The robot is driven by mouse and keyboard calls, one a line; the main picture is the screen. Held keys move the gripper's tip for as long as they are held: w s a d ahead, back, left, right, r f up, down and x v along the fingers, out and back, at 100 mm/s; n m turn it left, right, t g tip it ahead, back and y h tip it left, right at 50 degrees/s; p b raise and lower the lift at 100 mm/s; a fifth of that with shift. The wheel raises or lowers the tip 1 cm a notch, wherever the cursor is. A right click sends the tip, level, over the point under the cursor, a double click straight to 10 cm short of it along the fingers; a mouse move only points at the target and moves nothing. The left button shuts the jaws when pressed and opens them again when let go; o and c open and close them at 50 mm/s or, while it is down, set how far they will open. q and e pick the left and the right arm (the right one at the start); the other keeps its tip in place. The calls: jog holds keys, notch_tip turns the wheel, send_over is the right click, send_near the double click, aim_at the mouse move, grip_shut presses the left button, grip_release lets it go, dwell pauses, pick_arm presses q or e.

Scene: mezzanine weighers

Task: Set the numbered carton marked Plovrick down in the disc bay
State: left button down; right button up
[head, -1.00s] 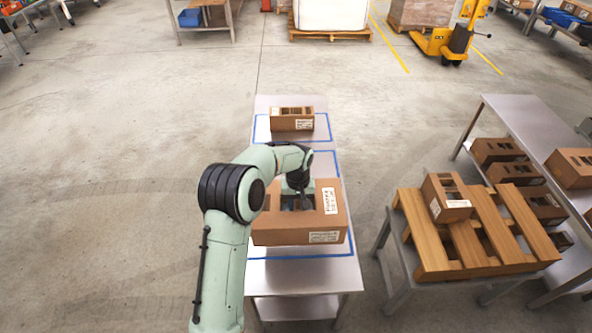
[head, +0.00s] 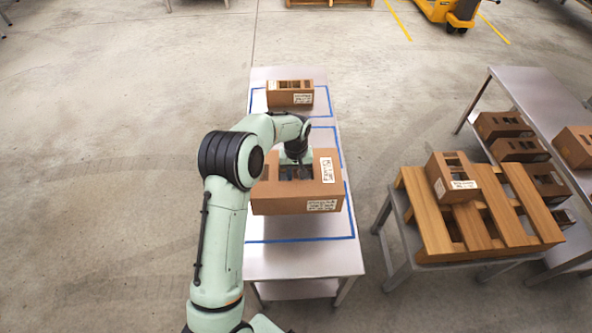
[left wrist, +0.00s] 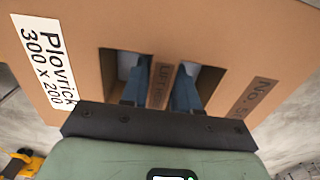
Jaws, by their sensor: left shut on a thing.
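The brown carton (head: 285,206) carries a white label (head: 327,170), which reads Plovrick 300 x 200 in the left wrist view (left wrist: 46,62). My left gripper (left wrist: 158,92) is shut on its middle bar, marked LIFT HERE, with a finger in each of the two top openings. In the head view my left gripper (head: 297,165) shows only partly above the carton. The carton is over the near blue-outlined bay (head: 300,240) on the steel table. I cannot tell whether it touches the top. No disc mark is visible. My right gripper is not in view.
A smaller carton (head: 280,98) stands in the far blue-outlined bay, behind the held one. To the right, a wooden pallet (head: 425,230) on a stand bears another carton (head: 440,185). Several cartons are on and by the right table (head: 520,90). Floor lies clear left.

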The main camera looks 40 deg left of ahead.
pick_arm(q)
jog(key=shift+w+f, duration=0.1)
jog(key=shift+f, duration=0.1)
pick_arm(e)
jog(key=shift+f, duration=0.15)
pick_arm(q)
jog(key=shift+f, duration=0.1)
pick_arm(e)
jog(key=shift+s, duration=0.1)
pick_arm(q)
jog(key=shift+f+b, duration=0.4)
jog(key=shift+f, duration=0.35)
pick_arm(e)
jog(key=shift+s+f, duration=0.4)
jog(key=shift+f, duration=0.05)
pick_arm(q)
jog(key=shift+f, duration=0.15)
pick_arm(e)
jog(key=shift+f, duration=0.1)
